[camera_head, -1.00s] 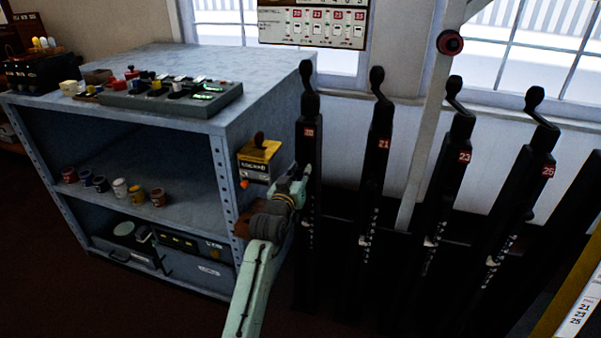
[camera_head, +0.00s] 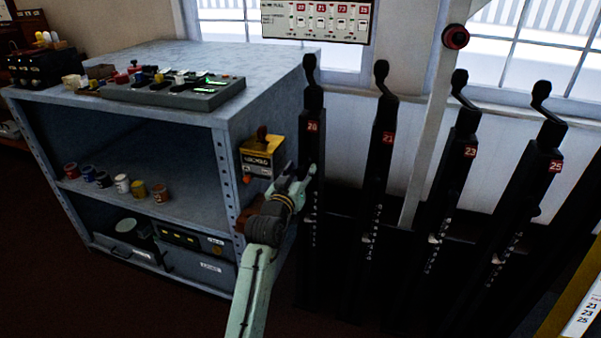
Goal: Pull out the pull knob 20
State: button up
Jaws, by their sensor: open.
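The black lever post marked 20 (camera_head: 312,127) stands just right of the shelf unit, with a crank-like handle on top. I cannot clearly make out a pull knob on it; a small pale spot shows on the post at my fingertips' height, and I cannot tell whether it is the knob or a finger. My gripper (camera_head: 303,178), pale green, is open beside the post's left edge, below the number plate. Whether it touches the post cannot be told. My wrist and forearm come up from below and hide part of the shelf's right side.
Posts 21 (camera_head: 388,138), 23 (camera_head: 470,152) and 25 (camera_head: 556,166) stand to the right. A yellow-topped box (camera_head: 262,157) is on the side of the blue-grey shelf unit (camera_head: 250,95), close to my wrist. A slanted white post (camera_head: 432,130) rises between 21 and 23.

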jog(key=v, duration=1.2)
jog(key=shift+r, duration=0.1)
